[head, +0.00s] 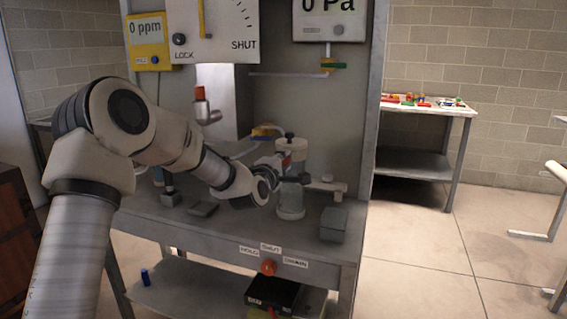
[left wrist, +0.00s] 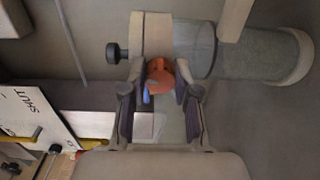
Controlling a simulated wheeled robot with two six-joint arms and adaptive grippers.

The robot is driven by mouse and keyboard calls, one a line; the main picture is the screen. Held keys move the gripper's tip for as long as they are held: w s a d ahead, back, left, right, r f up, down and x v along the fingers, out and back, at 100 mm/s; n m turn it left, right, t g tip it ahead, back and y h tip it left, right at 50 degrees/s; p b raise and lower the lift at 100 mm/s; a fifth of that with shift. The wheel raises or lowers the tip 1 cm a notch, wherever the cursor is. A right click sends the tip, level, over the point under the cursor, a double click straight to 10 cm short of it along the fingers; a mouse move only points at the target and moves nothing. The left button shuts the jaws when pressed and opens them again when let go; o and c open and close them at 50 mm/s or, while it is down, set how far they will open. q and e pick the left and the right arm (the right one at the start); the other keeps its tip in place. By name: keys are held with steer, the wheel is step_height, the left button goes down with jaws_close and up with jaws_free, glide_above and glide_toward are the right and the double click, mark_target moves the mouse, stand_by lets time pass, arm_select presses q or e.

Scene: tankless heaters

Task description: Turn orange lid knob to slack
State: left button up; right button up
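The orange lid knob (left wrist: 160,74) sits on the tan head (left wrist: 152,36) of a clear canister (left wrist: 245,54), which lies sideways in the left wrist view. In the head view the canister (head: 290,204) stands upright on the bench, and part of the knob shows as a small orange-red patch beside my gripper. My left gripper (left wrist: 160,88) has its two dark-padded fingers apart, one on each side of the knob. A narrow gap seems to show at the left finger; contact at the right finger is unclear. My right gripper is not in view.
The bench (head: 230,235) has a grey box (head: 333,224) right of the canister. A black knob (left wrist: 117,53) is on the canister head's end. A panel (head: 213,30) hangs above. An orange-red knob (head: 268,267) is on the bench front.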

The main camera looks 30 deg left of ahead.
arm_select(q)
steer(key=o, duration=0.4)
steer(key=v, duration=1.2)
steer(key=shift+f, duration=0.15)
